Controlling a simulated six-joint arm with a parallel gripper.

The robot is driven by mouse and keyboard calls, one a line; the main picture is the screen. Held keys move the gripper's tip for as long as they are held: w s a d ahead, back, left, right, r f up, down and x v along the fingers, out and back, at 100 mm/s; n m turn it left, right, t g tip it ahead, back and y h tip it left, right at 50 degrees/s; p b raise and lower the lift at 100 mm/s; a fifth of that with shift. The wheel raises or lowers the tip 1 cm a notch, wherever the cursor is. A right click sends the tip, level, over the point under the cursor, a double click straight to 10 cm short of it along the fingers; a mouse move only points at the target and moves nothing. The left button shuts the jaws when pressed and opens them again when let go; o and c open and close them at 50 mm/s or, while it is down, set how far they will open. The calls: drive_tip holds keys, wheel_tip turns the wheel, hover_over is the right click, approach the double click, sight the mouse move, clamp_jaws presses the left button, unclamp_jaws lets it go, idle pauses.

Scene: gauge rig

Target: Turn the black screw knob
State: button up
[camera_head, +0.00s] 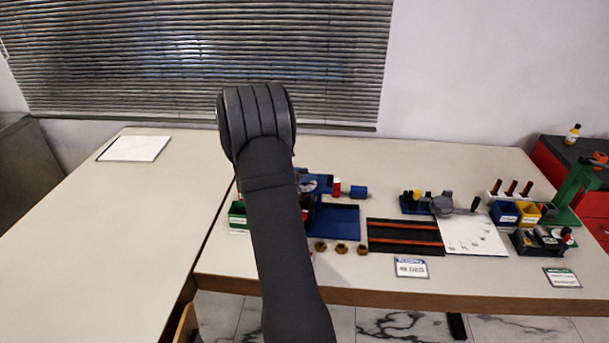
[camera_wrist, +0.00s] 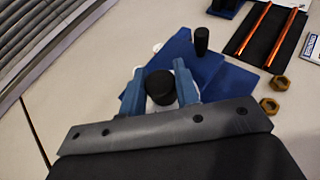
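A round black knob (camera_wrist: 160,88) shows in the wrist view, with something white around its base; I take it to be the screw knob. My gripper (camera_wrist: 161,78) has its two blue fingers spaced apart, one on each side of this knob. The gaps are very small, and I cannot tell whether the fingers press on it. A second black part, an upright cylinder (camera_wrist: 202,40), stands just beyond the right finger over the blue base (camera_wrist: 215,76). In the head view, my arm hides the gripper and the knob; part of the blue fixture (camera_head: 318,183) shows beside it.
A blue tray (camera_head: 335,222), a green bin (camera_head: 238,216) and several brass nuts (camera_head: 341,249) lie close to my arm. A black mat with orange rods (camera_head: 405,237) and a white sheet (camera_head: 475,236) are to the right. The table's left part is mostly clear.

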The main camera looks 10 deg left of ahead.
drive_tip(key=shift+c, duration=1.2)
drive_tip(key=shift+m+g, duration=0.3)
drive_tip(key=m+g+h, duration=0.3)
drive_tip(key=m+g, duration=0.5)
drive_tip(key=shift+g+h, duration=0.3)
drive_tip(key=shift+h, duration=0.1)
drive_tip(key=shift+m+g, duration=1.6)
drive_tip(key=shift+g, duration=0.5)
drive_tip(key=o, duration=1)
